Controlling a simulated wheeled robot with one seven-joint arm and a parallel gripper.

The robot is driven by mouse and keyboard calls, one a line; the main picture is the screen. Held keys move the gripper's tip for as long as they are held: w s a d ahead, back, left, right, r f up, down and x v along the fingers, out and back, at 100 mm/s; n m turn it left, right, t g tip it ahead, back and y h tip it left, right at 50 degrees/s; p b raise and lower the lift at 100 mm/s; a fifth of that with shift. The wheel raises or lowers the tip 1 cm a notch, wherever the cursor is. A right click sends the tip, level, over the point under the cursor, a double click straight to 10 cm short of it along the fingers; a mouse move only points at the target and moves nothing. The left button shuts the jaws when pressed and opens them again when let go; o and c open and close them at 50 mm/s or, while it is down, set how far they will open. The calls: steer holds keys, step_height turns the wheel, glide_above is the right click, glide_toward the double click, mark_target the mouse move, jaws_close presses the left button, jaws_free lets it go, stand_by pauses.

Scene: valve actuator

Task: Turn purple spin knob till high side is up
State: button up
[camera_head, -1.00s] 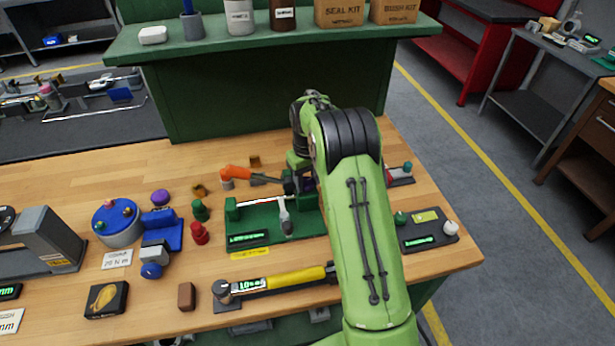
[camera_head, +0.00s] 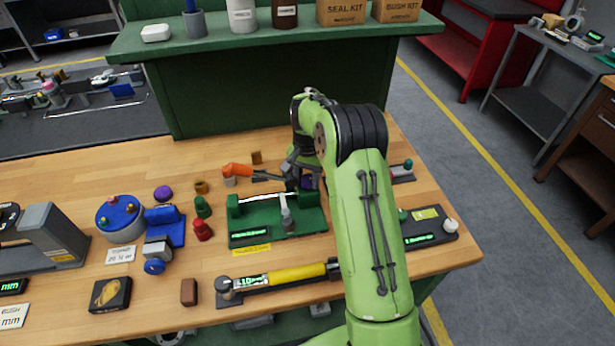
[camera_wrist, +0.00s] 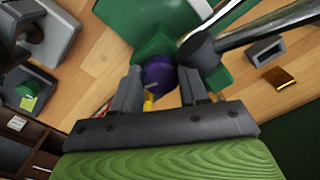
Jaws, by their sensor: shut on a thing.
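The purple spin knob (camera_wrist: 158,76) is at the centre of the wrist view, on a green holder. My gripper (camera_wrist: 162,85) has a finger on each side of the knob and is shut on it. A small yellow mark (camera_wrist: 149,100) shows between the fingers, below the knob. In the head view, a bit of the purple knob (camera_head: 307,182) shows beside my gripper, at the right end of the green fixture (camera_head: 270,232). My arm hides much of this spot. Which side of the knob is high cannot be told.
A metal rod (camera_wrist: 262,24) passes close to the right finger. An orange-handled tool (camera_head: 238,170) lies left of my gripper. A yellow-handled torque wrench (camera_head: 295,274) lies in front of the fixture. Another purple cap (camera_head: 163,193) stands on the bench at left.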

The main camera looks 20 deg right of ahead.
mark_target(309, 179)
steer(key=shift+w+r+m, duration=0.1)
steer(key=shift+r+m, duration=0.05)
steer(key=shift+m, duration=0.35)
steer(key=o, duration=1.1)
steer(key=shift+c, duration=0.2)
steer(key=shift+r, duration=0.1)
step_height(309, 179, up, 8)
steer(key=p, duration=0.5)
steer(key=shift+p, duration=0.35)
steer(key=shift+s+d, duration=0.2)
steer(key=shift+s, duration=0.05)
